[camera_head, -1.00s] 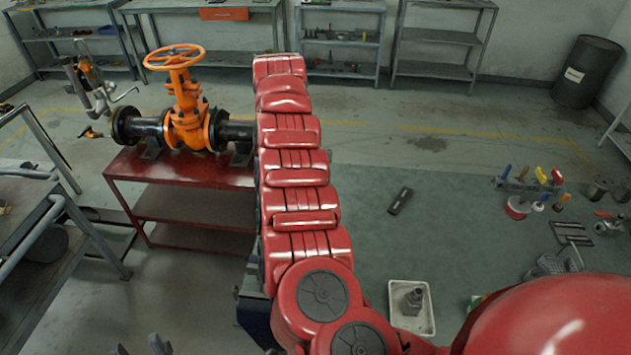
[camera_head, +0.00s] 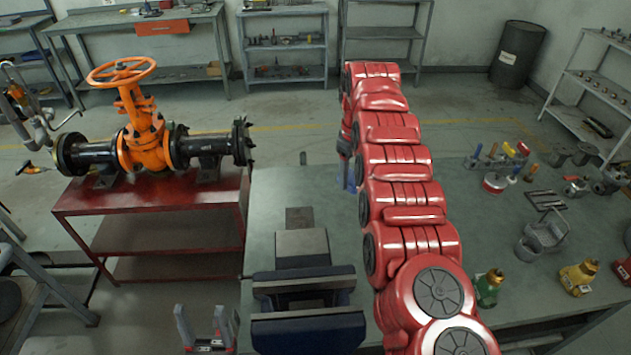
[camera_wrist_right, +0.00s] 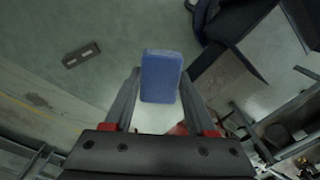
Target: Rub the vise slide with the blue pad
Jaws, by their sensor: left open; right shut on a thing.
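The dark blue vise (camera_head: 305,310) stands at the near edge of the grey-green bench, with its flat grey slide (camera_head: 300,245) reaching away behind the jaws. The vise also shows at the upper right of the right wrist view (camera_wrist_right: 240,20). My right gripper (camera_wrist_right: 160,82) is shut on the blue pad (camera_wrist_right: 161,68), which sticks out beyond the fingertips. In the head view, a bit of the pad (camera_head: 350,180) shows beside my red arm, right of the slide and apart from it; the arm hides most of that gripper. My left gripper (camera_head: 207,328) is open and empty, left of the vise.
An orange gate valve (camera_head: 140,135) sits on a red stand (camera_head: 150,195) at left. Tools and a caddy (camera_head: 495,175) stand at the bench's right, with green (camera_head: 488,285) and yellow (camera_head: 578,278) bottle-like items nearer. A dark flat piece (camera_wrist_right: 82,54) lies on the bench.

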